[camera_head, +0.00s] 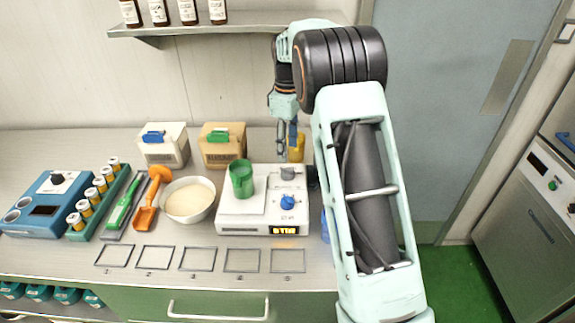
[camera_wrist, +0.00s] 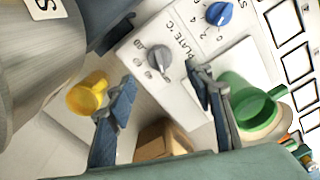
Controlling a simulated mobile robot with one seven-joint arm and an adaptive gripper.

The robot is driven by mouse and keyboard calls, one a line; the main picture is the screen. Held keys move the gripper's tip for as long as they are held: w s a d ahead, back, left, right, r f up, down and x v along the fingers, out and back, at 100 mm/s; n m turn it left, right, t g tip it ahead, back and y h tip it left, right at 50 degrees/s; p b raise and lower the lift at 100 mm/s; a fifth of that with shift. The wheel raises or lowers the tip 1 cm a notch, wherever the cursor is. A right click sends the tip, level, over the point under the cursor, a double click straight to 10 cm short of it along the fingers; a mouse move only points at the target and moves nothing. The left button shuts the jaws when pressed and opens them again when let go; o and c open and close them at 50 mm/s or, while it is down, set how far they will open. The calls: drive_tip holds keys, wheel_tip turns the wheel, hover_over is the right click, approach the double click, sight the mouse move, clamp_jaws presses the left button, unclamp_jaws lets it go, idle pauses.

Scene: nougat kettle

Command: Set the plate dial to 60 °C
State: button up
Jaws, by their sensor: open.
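The white hot-plate unit (camera_head: 235,224) stands on the bench, with a green mug (camera_head: 241,180) on its pale top plate. Its grey plate dial (camera_head: 288,173) is at the back right. In the wrist view, the grey dial (camera_wrist: 159,63) sits beside the printed words "PLATE °C"; its pointer setting cannot be read. A blue knob (camera_head: 287,203) sits nearer the front, above a small lit display (camera_head: 285,230) whose digits are too small to read. My gripper (camera_head: 287,150) is open above and behind the unit. In the wrist view its fingers (camera_wrist: 161,76) are apart, one either side of the grey dial.
A yellow mug (camera_head: 297,148) stands behind the unit, close to my gripper. A bowl of pale powder (camera_head: 190,201), an orange scoop (camera_head: 150,200) and two boxes (camera_head: 222,152) are to the left. Empty marked squares (camera_head: 242,262) line the bench front. A bottle shelf (camera_head: 200,27) hangs above.

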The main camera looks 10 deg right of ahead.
sight(288, 169)
wheel_tip(288, 169, down, 7)
drive_tip(key=shift+f+p, duration=0.2)
drive_tip(key=shift+p, duration=0.2)
drive_tip(key=shift+c, duration=0.7)
drive_tip(key=c, duration=1)
